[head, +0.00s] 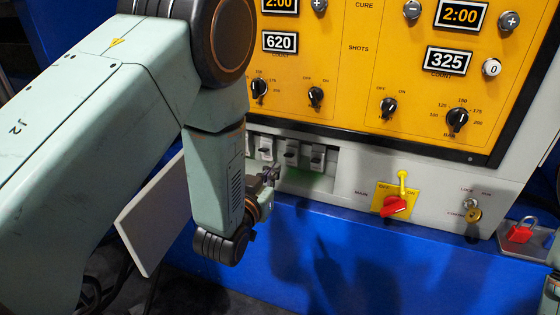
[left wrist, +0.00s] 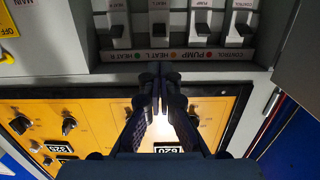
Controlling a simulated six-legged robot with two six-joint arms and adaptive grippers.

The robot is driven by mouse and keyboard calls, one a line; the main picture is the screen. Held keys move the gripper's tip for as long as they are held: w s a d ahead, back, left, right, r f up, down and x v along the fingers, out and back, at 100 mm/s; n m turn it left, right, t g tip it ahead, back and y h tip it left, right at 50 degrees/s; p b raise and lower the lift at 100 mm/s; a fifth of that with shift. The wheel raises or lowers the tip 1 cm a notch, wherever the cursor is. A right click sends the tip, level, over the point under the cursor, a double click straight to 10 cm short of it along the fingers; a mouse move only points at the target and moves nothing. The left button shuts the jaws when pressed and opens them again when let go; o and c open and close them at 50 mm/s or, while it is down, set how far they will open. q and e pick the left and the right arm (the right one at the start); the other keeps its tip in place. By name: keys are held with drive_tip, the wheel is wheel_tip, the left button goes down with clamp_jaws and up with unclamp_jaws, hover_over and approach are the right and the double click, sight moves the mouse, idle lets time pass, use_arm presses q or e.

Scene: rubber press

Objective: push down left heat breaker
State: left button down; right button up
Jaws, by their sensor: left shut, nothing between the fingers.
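The left heat breaker (head: 291,152), labelled HEAT L, is a small pale switch in a row of breakers in the recess under the yellow panel. In the left wrist view the HEAT L breaker (left wrist: 159,30) is at top centre, straight beyond my fingertips. My left gripper (head: 272,174) is shut and empty, just below the breaker row in the head view. In the left wrist view its closed fingertips (left wrist: 155,72) are at the label strip by HEAT L, apart from the switch as far as I can see. My right gripper is out of view.
Neighbouring breakers stand close on both sides, including HEAT R (head: 317,157) and PUMP (head: 265,149). The yellow control panel (head: 340,70) with knobs is above. A pale plate (head: 155,215) stands behind my left arm.

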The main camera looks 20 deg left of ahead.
sight(287, 155)
use_arm(q)
drive_tip(key=w+b, duration=0.1)
drive_tip(key=w, duration=0.5)
drive_tip(key=w+f+b, duration=0.1)
drive_tip(key=w, duration=0.2)
drive_tip(key=shift+w+d+b, duration=0.15)
drive_tip(key=shift+b, duration=0.15)
drive_tip(key=shift+s+f, duration=0.2)
drive_tip(key=shift+f, duration=0.1)
drive_tip(key=shift+s+f, duration=0.15)
drive_tip(key=shift+f, duration=0.15)
drive_tip(key=shift+f+t+b, duration=0.35)
drive_tip(key=shift+f+t, duration=0.15)
drive_tip(key=shift+t, duration=0.3)
drive_tip(key=shift+s+r, duration=0.1)
drive_tip(key=shift+s, duration=0.1)
